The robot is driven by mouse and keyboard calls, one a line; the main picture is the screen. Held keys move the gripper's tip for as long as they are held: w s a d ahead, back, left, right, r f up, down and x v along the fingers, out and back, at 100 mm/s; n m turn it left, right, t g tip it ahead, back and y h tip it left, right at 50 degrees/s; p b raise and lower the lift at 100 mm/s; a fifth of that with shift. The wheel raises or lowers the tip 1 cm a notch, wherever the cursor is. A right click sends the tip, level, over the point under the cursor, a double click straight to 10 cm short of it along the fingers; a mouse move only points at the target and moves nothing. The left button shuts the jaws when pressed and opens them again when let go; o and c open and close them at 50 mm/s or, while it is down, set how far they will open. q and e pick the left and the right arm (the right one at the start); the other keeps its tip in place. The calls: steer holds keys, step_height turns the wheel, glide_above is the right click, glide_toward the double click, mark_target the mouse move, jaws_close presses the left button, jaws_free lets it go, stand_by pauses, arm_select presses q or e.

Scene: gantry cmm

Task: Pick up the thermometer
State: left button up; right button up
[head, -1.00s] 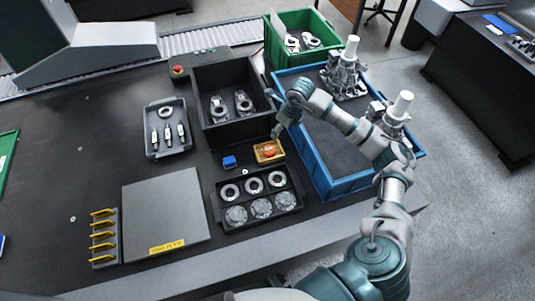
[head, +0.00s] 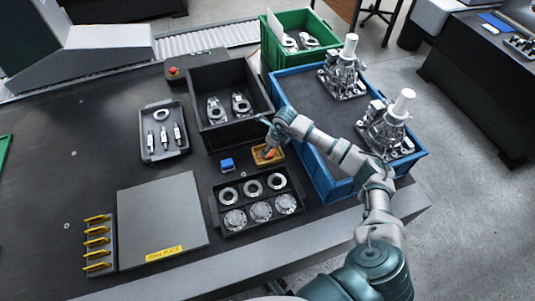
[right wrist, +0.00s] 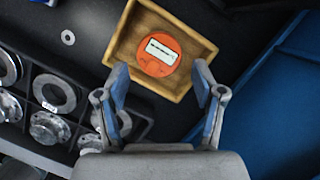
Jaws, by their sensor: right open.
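The thermometer (right wrist: 158,54) is a round orange disc with a pale rectangular display, lying in a small wooden tray (right wrist: 120,50). In the head view the orange disc (head: 266,154) is partly covered by my right gripper, in the yellowish tray (head: 279,159). My right gripper (right wrist: 160,75) is open and empty, its two blue-padded fingers pointing at the tray, with the thermometer beyond and between the fingertips. No contact with the thermometer shows. My left gripper is not in view.
A black compartment tray (head: 212,203) with several metal rings and flanges lies in front. A blue crate (head: 322,180) with metal castings stands to the right. A black bin (head: 200,95) stands behind. A small blue block (head: 227,165) lies to the left.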

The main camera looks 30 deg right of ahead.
steer(key=x, duration=0.4)
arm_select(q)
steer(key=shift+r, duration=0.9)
arm_select(e)
steer(key=shift+r, duration=0.1)
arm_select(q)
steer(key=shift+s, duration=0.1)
arm_select(e)
steer(key=shift+c, duration=0.2)
steer(key=c, duration=0.9)
steer(key=shift+r, duration=0.1)
